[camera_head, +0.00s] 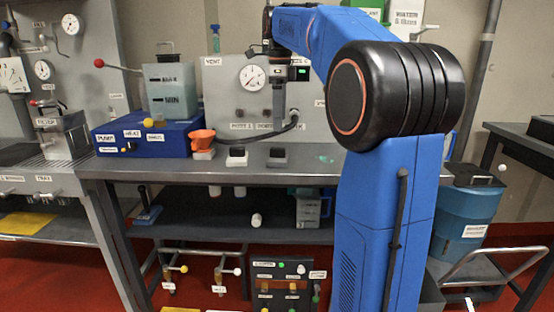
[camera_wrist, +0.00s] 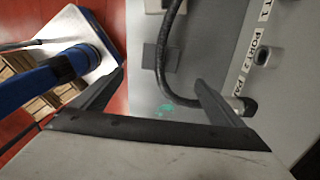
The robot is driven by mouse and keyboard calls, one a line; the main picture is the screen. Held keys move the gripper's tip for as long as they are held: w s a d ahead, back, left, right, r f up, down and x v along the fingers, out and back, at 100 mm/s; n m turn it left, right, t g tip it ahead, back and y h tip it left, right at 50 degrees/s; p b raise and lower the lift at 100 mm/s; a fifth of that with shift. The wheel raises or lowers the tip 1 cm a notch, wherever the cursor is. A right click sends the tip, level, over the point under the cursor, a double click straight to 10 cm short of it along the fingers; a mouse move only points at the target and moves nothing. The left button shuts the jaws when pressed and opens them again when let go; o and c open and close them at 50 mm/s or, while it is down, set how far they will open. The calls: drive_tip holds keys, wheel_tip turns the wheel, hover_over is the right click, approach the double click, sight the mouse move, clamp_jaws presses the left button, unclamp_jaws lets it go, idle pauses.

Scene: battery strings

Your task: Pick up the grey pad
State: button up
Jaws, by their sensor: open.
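The grey pad (camera_head: 277,157) is a small dark grey block on the grey bench top, just right of a pad with a white front. In the wrist view the grey pad (camera_wrist: 155,57) shows as a flat grey square beyond my fingers, partly crossed by a black hose. My gripper (camera_head: 279,116) hangs above the bench over the pad, apart from it. In the wrist view my gripper (camera_wrist: 160,88) has its two dark fingers spread wide with nothing between them.
The black hose (camera_head: 240,145) runs in front of the grey port panel (camera_head: 225,95) behind my gripper. The bench right of the pad is clear except for a green mark (camera_head: 325,158).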

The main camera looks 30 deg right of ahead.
sight(278, 148)
wheel_tip(278, 148, down, 6)
drive_tip(key=shift+f, duration=0.2)
drive_tip(key=shift+w+a+f, duration=0.1)
drive_tip(key=shift+f, duration=1.2)
drive_tip(key=shift+w+a+f, duration=0.1)
drive_tip(key=shift+f, duration=1.15)
drive_tip(key=shift+c, duration=0.3)
drive_tip(key=c, duration=1.1)
drive_tip(key=shift+r, duration=0.15)
wheel_tip(278, 148, up, 10)
drive_tip(key=shift+f, duration=0.15)
